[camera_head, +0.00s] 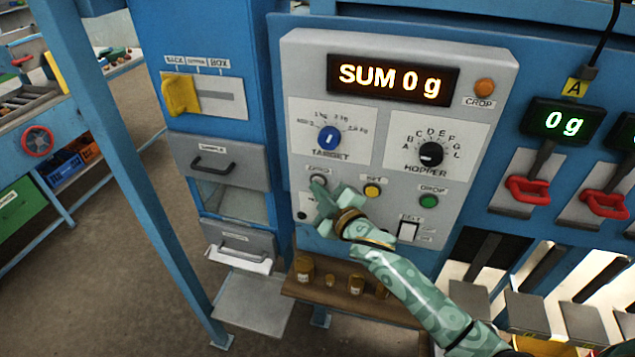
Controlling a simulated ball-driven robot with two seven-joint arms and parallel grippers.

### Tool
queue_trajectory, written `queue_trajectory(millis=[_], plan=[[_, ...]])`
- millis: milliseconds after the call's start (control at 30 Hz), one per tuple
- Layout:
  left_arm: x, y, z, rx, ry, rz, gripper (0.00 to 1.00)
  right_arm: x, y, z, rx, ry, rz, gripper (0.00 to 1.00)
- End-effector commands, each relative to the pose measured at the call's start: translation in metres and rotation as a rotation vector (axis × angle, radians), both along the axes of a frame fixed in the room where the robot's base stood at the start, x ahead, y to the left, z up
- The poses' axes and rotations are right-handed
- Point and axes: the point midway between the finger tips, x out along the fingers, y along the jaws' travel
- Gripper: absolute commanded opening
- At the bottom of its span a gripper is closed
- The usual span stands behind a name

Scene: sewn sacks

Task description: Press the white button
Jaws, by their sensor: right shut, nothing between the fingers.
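The grey control panel (471,126) fills the middle of the view, with an orange display (392,78) reading "SUM 0 g". A small pale, whitish button (319,180) sits under a label that seems to read "ZERO", at the panel's lower left. My right gripper (318,190) is shut and empty, its fingertips right at this button and partly covering it. I cannot tell whether they touch it or whether it is pushed in. My left gripper is not in view.
Blue TARGET knob (329,138) and black HOPPER knob (431,154) are above. A wooden shelf (345,299) with small brass weights lies below.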

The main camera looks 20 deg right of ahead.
Motion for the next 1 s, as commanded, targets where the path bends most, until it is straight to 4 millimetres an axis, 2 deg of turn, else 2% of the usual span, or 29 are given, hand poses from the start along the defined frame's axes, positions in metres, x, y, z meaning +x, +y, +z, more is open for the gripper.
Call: queue_trajectory(millis=[367, 733, 1000], plan=[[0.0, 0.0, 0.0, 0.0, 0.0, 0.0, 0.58, 0.001, -0.001, 0.0, 0.0, 0.0, -0.001, 0.0], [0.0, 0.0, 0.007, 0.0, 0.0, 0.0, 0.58, -0.012, 0.007, 0.0, 0.001, 0.001, -0.002, 0.0], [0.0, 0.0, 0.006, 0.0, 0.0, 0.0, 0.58, -0.013, 0.008, -0.001, 0.0, 0.001, -0.001, 0.0]])
